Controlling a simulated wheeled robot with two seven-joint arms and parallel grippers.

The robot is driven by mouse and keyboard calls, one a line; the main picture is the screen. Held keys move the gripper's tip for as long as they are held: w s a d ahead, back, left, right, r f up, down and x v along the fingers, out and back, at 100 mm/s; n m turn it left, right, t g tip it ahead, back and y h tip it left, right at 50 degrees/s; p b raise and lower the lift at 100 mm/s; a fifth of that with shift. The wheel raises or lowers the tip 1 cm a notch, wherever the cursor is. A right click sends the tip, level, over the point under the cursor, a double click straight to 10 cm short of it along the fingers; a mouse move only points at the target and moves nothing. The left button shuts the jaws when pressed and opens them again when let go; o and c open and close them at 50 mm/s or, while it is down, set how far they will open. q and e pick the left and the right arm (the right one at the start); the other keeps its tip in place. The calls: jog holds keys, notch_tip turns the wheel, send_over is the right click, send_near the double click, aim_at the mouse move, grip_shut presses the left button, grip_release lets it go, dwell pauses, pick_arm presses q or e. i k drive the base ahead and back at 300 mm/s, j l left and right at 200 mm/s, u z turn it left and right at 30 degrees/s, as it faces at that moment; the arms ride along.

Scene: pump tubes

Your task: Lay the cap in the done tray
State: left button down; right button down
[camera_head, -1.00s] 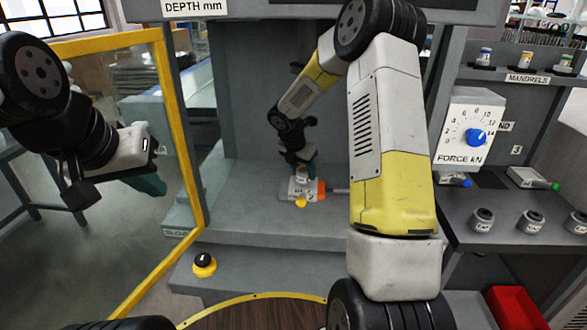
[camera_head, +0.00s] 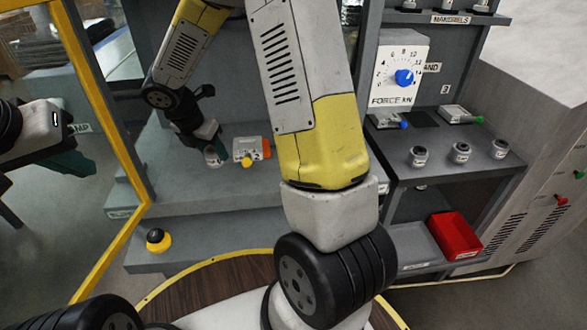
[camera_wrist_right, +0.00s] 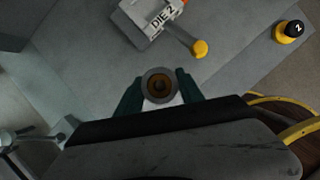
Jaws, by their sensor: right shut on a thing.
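My right gripper (camera_head: 210,147) is shut on a small round grey piece, which appears to be the cap (camera_wrist_right: 158,85); its ringed end with a brown centre shows in the right wrist view. My right gripper's teal fingers (camera_wrist_right: 159,92) sit on either side of it. The held piece is above the grey press ledge, left of the die block. A grey tray (camera_head: 413,240) on the low right shelf may be the done tray; its front label is too small to read.
The DIE 2 block (camera_head: 244,149) with an orange end and yellow knob sits on the ledge. A red bin (camera_head: 455,236) stands beside the grey tray. Several grey cylinders (camera_head: 460,152) stand on the shelf above. A yellow post (camera_head: 92,100) rises at left.

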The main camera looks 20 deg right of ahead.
aim_at(407, 254)
jog(key=k+l+u, duration=0.1)
jog(key=k+l, duration=0.3)
jog(key=l, duration=0.2)
jog(key=k+l+u, duration=0.1)
jog(key=k+l, duration=0.3)
jog(key=l, duration=0.15)
jog(key=k+l+u, duration=0.1)
jog(key=l, duration=0.35)
jog(key=k+l, duration=0.25)
jog(key=l, duration=0.15)
jog(key=k+l+u, duration=0.15)
jog(key=l, duration=0.3)
jog(key=k+l, duration=0.2)
jog(key=l, duration=0.2)
jog(key=k+l+u, duration=0.15)
jog(key=l, duration=0.25)
jog(key=i+l, duration=0.25)
